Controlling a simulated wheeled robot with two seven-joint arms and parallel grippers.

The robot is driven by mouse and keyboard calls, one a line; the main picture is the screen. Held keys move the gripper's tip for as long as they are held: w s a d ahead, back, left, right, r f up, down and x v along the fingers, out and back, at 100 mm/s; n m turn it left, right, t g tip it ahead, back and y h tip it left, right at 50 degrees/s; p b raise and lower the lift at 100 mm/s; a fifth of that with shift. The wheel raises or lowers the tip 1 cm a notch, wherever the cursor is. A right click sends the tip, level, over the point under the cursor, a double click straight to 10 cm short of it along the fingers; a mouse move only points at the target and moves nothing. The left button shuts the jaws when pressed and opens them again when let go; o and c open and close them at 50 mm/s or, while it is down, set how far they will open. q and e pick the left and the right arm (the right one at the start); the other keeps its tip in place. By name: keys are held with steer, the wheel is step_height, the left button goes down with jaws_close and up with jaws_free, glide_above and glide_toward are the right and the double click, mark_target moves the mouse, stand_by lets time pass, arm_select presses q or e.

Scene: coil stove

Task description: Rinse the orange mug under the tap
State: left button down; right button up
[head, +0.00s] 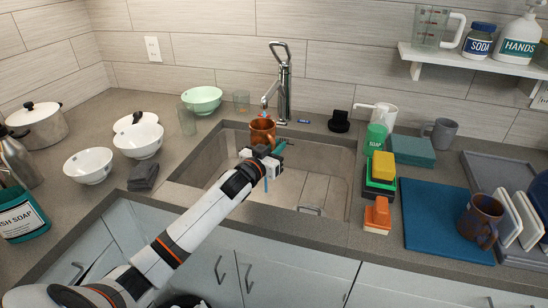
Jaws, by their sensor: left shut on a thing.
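The orange mug (262,131) is upright over the back of the sink (318,158). My left gripper (266,154) reaches in over the sink from the front and is shut on the mug at its near side. The gripper hides part of the mug's lower side. The silver tap (284,85) stands behind the sink, and its spout end is just above the mug. I cannot tell whether water is running. My right gripper is not in view.
A brown mug (480,222) stands on a blue mat (432,222) at the right, beside a rack with white plates (508,218). Sponges (383,166) and a green soap can (376,136) stand right of the sink. White bowls (88,166) and a green bowl (202,99) are at the left.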

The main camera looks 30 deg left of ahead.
arm_select(q)
steer(key=shift+w+a+f+b, duration=0.15)
steer(key=shift+w+a+b, duration=0.2)
steer(key=shift+w, duration=0.55)
steer(key=shift+w+a+f+b, duration=0.2)
steer(key=shift+w+b, duration=0.2)
steer(key=shift+w, duration=0.5)
steer(key=shift+w+a+f+b, duration=0.1)
steer(key=shift+w+a+b, duration=0.25)
steer(key=shift+w, duration=0.55)
steer(key=shift+d, duration=0.2)
steer(key=shift+w+d, duration=0.2)
steer(key=shift+d, duration=0.25)
steer(key=shift+s+a, duration=0.1)
steer(key=shift+a, duration=0.15)
steer(key=shift+s+a+p, duration=0.1)
steer(key=shift+a+p, duration=0.3)
steer(key=shift+d, duration=0.15)
